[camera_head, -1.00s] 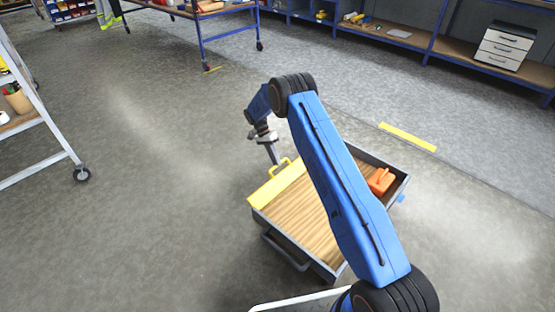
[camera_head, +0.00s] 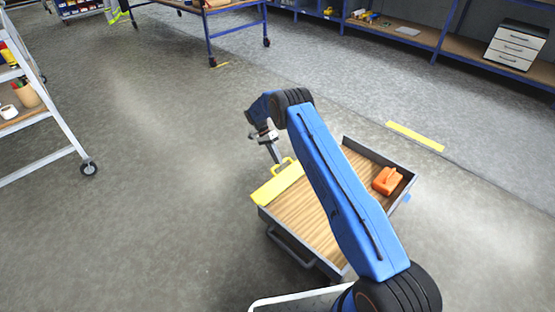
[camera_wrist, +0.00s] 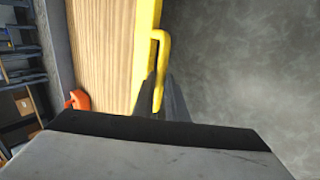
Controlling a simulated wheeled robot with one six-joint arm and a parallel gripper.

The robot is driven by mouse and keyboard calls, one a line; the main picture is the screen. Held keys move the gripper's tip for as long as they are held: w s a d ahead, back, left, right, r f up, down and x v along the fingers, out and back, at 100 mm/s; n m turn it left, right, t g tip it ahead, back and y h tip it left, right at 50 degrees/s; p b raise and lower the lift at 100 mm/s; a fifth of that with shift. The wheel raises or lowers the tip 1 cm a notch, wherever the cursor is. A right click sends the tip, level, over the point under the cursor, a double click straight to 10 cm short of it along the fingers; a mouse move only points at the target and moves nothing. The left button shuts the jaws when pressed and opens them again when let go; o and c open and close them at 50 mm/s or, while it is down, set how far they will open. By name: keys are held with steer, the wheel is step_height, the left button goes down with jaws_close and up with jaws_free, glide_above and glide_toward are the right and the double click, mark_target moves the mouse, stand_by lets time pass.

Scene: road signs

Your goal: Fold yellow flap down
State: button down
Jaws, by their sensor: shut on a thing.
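The yellow flap (camera_head: 277,184) runs along the left far edge of a low cart with a wood-topped bed. Its exact tilt is hard to tell. A yellow loop handle (camera_head: 281,163) stands at its outer side. My gripper (camera_head: 275,158) reaches down to this handle. In the wrist view, my gripper (camera_wrist: 161,92) is shut on the handle (camera_wrist: 163,55), with one finger on each side. The flap (camera_wrist: 145,50) shows there as a narrow strip beside the wood bed (camera_wrist: 104,50).
The cart has dark raised sides (camera_head: 378,157) and a dark bar (camera_head: 290,247) at the front left. Bare floor surrounds the cart.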

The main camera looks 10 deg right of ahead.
steer(key=shift+w+a+f, duration=0.15)
steer(key=shift+a+f, duration=0.05)
steer(key=c, duration=1.8)
jaws_free()
steer(key=shift+f, duration=0.15)
steer(key=shift+o, duration=0.2)
steer(key=shift+r, duration=0.2)
steer(key=v, duration=1.7)
steer(key=shift+r, duration=0.25)
